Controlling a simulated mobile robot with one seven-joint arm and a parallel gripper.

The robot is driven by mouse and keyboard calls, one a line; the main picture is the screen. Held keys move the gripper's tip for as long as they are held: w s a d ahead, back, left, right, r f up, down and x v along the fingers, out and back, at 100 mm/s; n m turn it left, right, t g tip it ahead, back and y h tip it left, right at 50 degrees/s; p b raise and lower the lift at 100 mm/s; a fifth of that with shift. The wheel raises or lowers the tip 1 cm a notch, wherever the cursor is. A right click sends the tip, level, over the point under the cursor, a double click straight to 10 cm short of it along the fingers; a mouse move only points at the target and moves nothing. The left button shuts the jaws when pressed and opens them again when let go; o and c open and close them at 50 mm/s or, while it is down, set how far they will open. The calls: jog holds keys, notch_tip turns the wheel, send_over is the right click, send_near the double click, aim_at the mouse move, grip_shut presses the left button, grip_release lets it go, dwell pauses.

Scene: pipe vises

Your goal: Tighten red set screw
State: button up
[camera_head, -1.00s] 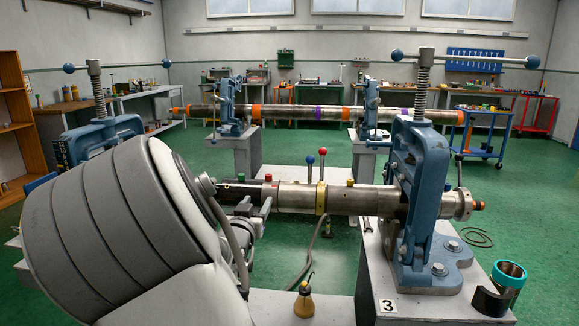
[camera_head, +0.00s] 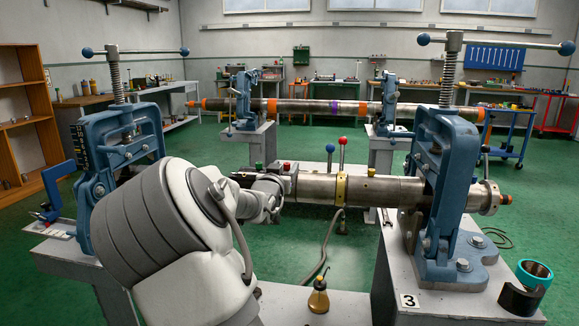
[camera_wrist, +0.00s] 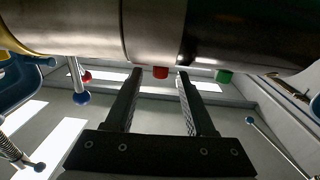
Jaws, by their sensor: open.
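The red set screw (camera_head: 287,167) stands on top of the near steel pipe (camera_head: 395,190), just left of the yellow ring (camera_head: 341,188). In the wrist view the red screw (camera_wrist: 160,72) sticks out from the dark pipe (camera_wrist: 155,30). My gripper (camera_wrist: 159,78) is open, with one finger on each side of the screw in that view and a visible gap on both sides. I cannot tell how far the fingertips are from it in depth. In the head view my arm hides most of the gripper. A green screw (camera_head: 259,166) sits left of the red one.
Blue vises stand at the right (camera_head: 440,190) and left (camera_head: 120,160). Levers with a blue ball (camera_head: 330,148) and a red ball (camera_head: 342,140) rise behind the pipe. An oil can (camera_head: 318,296) and a teal ring (camera_head: 534,272) are in front. A second pipe (camera_head: 300,107) lies behind.

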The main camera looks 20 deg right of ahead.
aim_at(288, 163)
jog(key=shift+b+x, duration=0.5)
jog(key=shift+x, duration=2.4)
grip_shut()
